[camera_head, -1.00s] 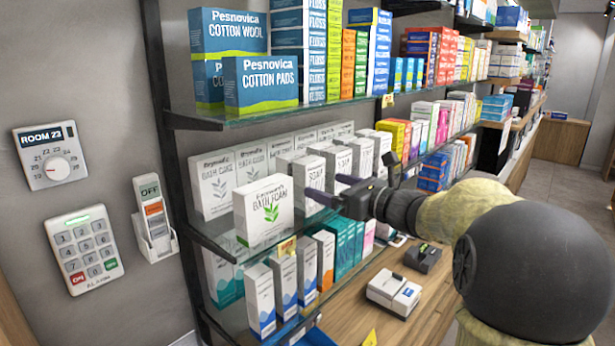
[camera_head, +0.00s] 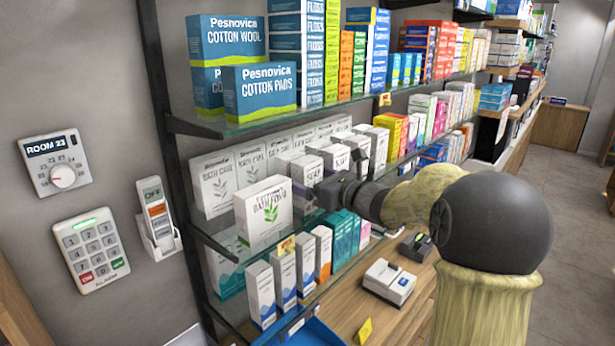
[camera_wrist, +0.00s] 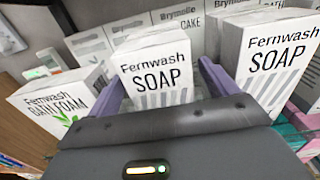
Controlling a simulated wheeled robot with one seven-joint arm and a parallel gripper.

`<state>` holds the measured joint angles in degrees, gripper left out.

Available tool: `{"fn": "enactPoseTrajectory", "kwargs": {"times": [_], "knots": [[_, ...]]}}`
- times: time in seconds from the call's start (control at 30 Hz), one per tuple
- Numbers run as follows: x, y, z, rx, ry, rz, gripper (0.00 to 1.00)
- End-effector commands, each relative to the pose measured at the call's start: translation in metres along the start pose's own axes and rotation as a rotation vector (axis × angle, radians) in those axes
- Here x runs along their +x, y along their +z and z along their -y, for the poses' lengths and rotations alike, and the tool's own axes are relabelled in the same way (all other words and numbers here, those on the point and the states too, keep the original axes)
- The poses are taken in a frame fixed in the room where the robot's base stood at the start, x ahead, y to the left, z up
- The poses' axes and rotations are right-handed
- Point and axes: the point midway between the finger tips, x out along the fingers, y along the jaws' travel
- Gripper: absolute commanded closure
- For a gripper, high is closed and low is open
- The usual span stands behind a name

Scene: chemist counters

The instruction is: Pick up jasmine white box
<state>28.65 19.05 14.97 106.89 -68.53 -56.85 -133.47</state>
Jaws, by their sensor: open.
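Several white boxes stand on the middle glass shelf. A white Fernwash soap box (camera_wrist: 157,78) with grey stripes stands between the two purple fingers of my gripper (camera_wrist: 160,85) in the wrist view. The fingers are open at its sides; I cannot tell if either touches it. A white Fernwash bath foam box (camera_head: 264,212) with a green leaf print stands just left of my gripper (camera_head: 312,197); it also shows in the wrist view (camera_wrist: 52,105). Another soap box (camera_wrist: 268,58) stands to the right. No label reading jasmine is legible, so I cannot tell which box that is.
Brymelle bath cake boxes (camera_head: 213,183) stand behind. Blue-white boxes (camera_head: 260,290) and teal boxes (camera_head: 343,238) stand below. A white device (camera_head: 388,283) lies on the wooden counter. A dark shelf upright (camera_head: 170,130) stands at left.

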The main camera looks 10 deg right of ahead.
Motion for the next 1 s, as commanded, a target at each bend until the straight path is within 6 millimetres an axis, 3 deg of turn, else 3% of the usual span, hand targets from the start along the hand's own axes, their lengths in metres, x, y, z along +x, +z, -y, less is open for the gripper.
{"fn": "enactPoseTrajectory", "kwargs": {"times": [0.13,0.63,0.9,1.0], "knots": [[0.0077,0.0005,0.0001,0.001,0.000,0.001,0.15],[0.0062,-0.0004,0.0015,0.000,-0.003,0.000,0.15],[0.0061,-0.0003,0.0015,0.000,-0.003,0.000,0.64],[0.0062,-0.0001,0.0014,0.000,-0.003,0.001,0.64]]}}
